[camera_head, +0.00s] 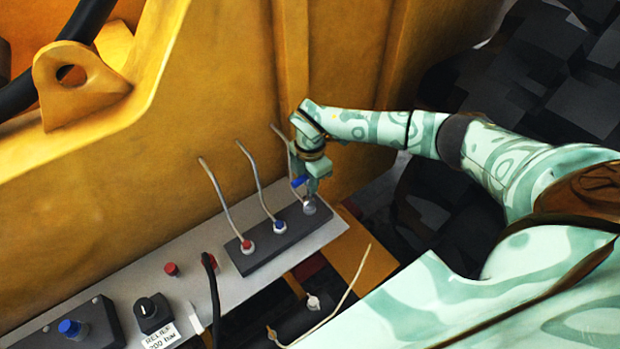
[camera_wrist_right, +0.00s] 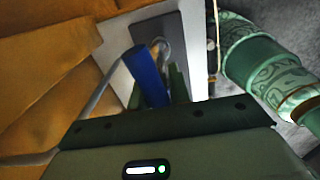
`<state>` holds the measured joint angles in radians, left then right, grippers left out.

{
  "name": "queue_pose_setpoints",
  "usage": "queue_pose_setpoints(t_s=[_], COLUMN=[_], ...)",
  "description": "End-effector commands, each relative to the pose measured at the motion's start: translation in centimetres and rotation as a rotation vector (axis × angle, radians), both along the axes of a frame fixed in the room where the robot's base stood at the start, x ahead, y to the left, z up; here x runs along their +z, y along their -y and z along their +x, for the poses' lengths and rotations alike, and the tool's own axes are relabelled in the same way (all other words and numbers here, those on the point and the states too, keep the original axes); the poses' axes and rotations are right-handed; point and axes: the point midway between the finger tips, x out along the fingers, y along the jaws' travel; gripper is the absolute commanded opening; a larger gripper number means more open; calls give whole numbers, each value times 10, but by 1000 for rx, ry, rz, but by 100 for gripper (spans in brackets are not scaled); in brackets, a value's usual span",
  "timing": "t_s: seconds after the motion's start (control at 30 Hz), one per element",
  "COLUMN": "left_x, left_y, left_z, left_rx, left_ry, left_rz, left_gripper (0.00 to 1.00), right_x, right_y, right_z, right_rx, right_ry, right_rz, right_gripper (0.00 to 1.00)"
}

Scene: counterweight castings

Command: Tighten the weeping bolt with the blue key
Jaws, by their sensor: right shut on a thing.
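The blue key (camera_head: 299,182) is in the jaws of my right gripper (camera_head: 313,190), at the right end of a dark block (camera_head: 268,244) on a grey ledge. In the right wrist view the key (camera_wrist_right: 147,76) stands as a long blue bar between the fingers (camera_wrist_right: 158,92). A grey round fitting (camera_head: 309,206) sits right under the gripper; a grey curved part shows beyond the key in the wrist view (camera_wrist_right: 163,48). I cannot tell whether the key touches the fitting, nor see any weeping. My left gripper is not in view.
Thin pale tubes rise from the block beside a red cap (camera_head: 247,246) and a blue cap (camera_head: 279,226). A yellow casting wall (camera_head: 220,110) stands close behind. Left along the ledge are a red button (camera_head: 171,268), a black knob (camera_head: 152,310) and a blue knob (camera_head: 71,327).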

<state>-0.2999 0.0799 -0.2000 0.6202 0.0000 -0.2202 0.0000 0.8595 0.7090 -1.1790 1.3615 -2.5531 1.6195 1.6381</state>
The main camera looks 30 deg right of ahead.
Motion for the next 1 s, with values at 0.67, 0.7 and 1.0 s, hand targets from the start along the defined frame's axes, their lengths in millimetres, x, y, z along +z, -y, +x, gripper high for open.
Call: queue_pose_setpoints(t_s=[0.67,0.7,1.0], left_x=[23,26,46], left_y=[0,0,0], left_z=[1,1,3], left_rx=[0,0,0], left_ry=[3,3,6], left_rz=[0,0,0], left_gripper=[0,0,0], right_x=[27,31,52], right_y=[0,0,0], right_z=[3,4,3], right_rx=[25,24,26], right_ry=[8,10,8], right_rz=[2,2,2], right_gripper=[0,0,0])
